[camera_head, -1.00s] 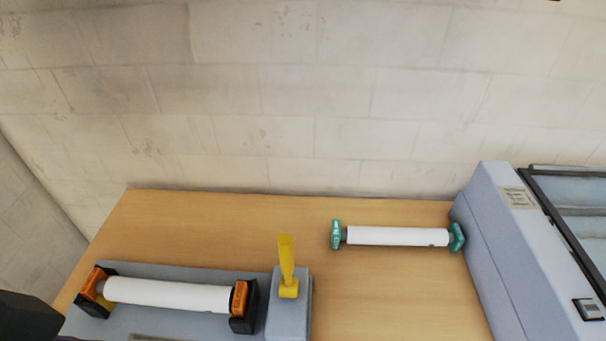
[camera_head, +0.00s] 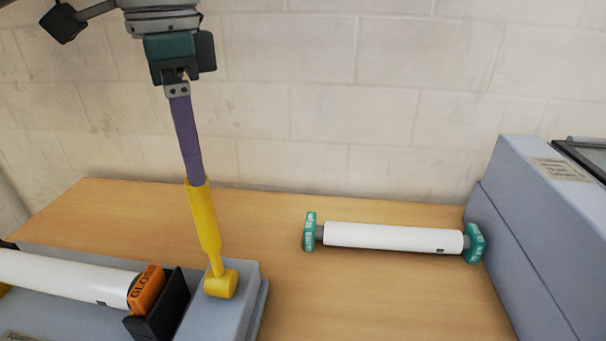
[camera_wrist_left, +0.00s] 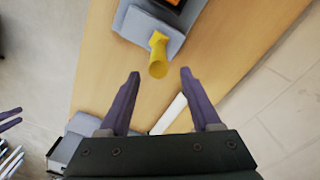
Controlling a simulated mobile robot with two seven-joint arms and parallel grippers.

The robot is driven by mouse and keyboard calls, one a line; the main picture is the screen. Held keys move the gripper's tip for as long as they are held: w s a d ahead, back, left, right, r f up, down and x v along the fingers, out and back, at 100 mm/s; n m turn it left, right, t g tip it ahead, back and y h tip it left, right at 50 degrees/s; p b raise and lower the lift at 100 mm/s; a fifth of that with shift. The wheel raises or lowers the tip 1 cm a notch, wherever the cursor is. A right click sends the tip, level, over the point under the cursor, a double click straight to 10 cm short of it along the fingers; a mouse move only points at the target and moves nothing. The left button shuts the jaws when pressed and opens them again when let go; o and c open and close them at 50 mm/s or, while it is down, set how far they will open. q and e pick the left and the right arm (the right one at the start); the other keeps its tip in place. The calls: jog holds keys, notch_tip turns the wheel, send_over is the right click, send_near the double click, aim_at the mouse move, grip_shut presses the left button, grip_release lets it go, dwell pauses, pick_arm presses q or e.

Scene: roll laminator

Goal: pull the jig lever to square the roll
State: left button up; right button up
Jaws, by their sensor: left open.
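The yellow jig lever (camera_head: 204,222) stands upright, slightly tilted, on a grey block (camera_head: 243,272) at the right end of the jig. My left gripper (camera_head: 196,182) is above the lever, its purple fingers pointing down at the lever's top. In the left wrist view the gripper (camera_wrist_left: 160,74) is open, and the lever (camera_wrist_left: 158,56) shows just beyond and between the fingertips. I cannot tell whether a finger touches it. A white roll (camera_head: 72,276) with an orange end piece (camera_head: 147,289) lies in the jig's black holder (camera_head: 163,312). My right gripper is not in the head view.
Another white roll (camera_head: 392,238) with teal end pieces lies on the wooden table (camera_head: 370,290). The large grey laminator (camera_head: 545,240) stands at the right. A brick wall (camera_head: 330,90) is behind.

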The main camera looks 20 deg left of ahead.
aim_at(203, 217)
pick_arm(q)
jog(key=f, duration=0.5)
jog(key=f+p, duration=0.1)
jog(key=f, duration=0.4)
jog(key=shift+s, duration=0.2)
jog(key=shift+r, duration=0.1)
grip_shut()
dwell(0.9)
